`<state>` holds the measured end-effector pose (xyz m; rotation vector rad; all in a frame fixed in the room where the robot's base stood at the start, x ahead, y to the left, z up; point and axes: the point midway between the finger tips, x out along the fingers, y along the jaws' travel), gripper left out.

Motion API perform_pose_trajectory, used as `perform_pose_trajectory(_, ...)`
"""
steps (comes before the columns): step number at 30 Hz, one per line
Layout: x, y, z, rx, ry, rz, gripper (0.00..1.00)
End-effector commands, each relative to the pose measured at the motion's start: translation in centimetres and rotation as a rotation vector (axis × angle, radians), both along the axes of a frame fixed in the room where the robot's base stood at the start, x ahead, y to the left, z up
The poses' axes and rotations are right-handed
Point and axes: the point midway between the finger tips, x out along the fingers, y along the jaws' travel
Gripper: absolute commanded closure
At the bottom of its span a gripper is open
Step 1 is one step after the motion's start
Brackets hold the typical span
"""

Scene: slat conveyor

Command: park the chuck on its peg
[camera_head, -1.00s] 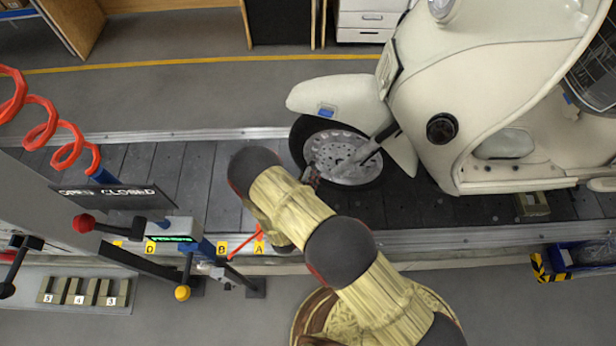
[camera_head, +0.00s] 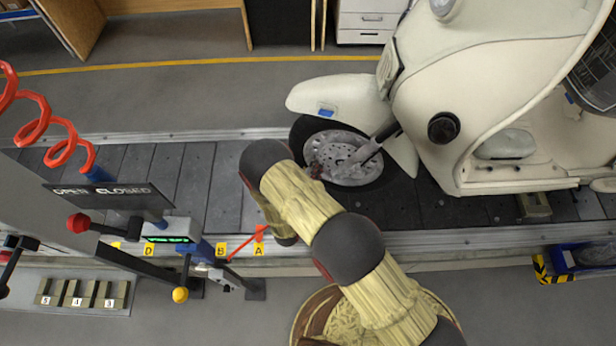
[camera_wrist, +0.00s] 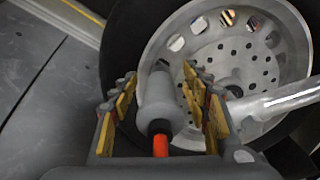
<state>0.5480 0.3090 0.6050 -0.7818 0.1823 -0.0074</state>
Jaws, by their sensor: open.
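In the wrist view, the chuck (camera_wrist: 157,98) is a grey cylinder with a dark collar and an orange-red end, in front of the wheel (camera_wrist: 262,58). My gripper (camera_wrist: 159,76) is open, with one row of yellow-padded fingers on each side of the chuck. Gaps show on both sides. In the head view, my gripper (camera_head: 316,171) is a small dark shape at the front wheel (camera_head: 345,157), mostly hidden by my arm, and the chuck cannot be made out. I cannot identify the peg for certain in either view.
A cream scooter (camera_head: 475,90) stands on the slat conveyor (camera_head: 185,170). At left are a red coiled hose (camera_head: 66,148), an "OPEN CLOSED" sign (camera_head: 110,198) and levers with red and yellow knobs. Numbered blocks (camera_head: 83,293) sit lower left.

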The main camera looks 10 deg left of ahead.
Motion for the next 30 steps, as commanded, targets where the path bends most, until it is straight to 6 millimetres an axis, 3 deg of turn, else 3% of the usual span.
perform_pose_trajectory(24,0.00,-0.04,0.01,0.000,0.000,0.000,0.53)
perform_pose_trajectory(30,0.00,-0.03,0.01,0.000,0.000,0.000,0.63)
